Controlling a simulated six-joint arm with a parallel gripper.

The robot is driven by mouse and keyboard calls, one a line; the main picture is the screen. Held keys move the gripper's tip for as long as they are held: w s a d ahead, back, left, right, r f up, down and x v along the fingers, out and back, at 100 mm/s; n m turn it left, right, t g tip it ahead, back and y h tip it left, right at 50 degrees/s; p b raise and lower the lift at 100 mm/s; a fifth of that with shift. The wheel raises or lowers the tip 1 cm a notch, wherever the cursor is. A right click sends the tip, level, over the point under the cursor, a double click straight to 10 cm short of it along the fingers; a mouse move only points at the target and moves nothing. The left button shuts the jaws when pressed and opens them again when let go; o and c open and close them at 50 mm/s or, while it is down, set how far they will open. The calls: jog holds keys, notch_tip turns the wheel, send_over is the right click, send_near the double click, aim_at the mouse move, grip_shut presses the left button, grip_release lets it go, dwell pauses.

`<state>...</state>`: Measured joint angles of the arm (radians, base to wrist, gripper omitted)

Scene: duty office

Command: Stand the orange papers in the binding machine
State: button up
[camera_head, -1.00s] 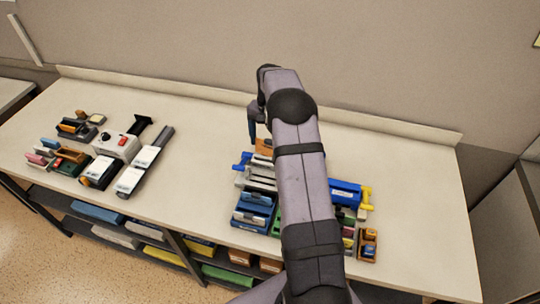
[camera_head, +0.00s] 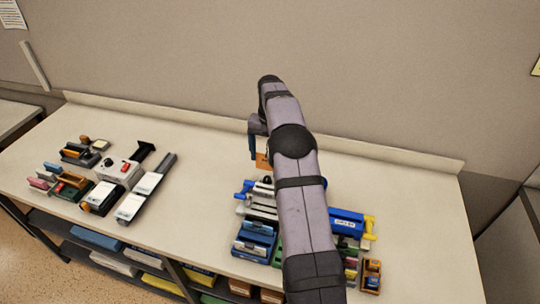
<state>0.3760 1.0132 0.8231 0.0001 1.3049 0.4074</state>
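My gripper (camera_head: 255,150) is beyond my arm, above the back middle of the table. It seems to be shut on the orange papers (camera_head: 262,161), which show as a small orange patch at the blue fingers. The grip itself is partly hidden by my arm. The papers are apart from the equipment in front of them. A grey machine with pale bars (camera_head: 262,203) and blue side knobs stands just in front, partly behind my arm. It may be the binding machine; I cannot tell for sure.
A blue device with yellow handles (camera_head: 347,222) stands right of my arm, a blue tray (camera_head: 255,240) left of it. A white box (camera_head: 118,170) and other office devices fill the left. The table's middle left is clear.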

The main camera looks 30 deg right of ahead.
jog(key=shift+f, duration=0.2)
jog(key=shift+f+b, duration=0.5)
jog(key=shift+f, duration=1.75)
jog(key=shift+f+b, duration=2.8)
jog(key=shift+f, duration=1.1)
jog(key=o, duration=1)
jog(key=shift+r+p, duration=3.3)
jog(key=shift+r, duration=1.2)
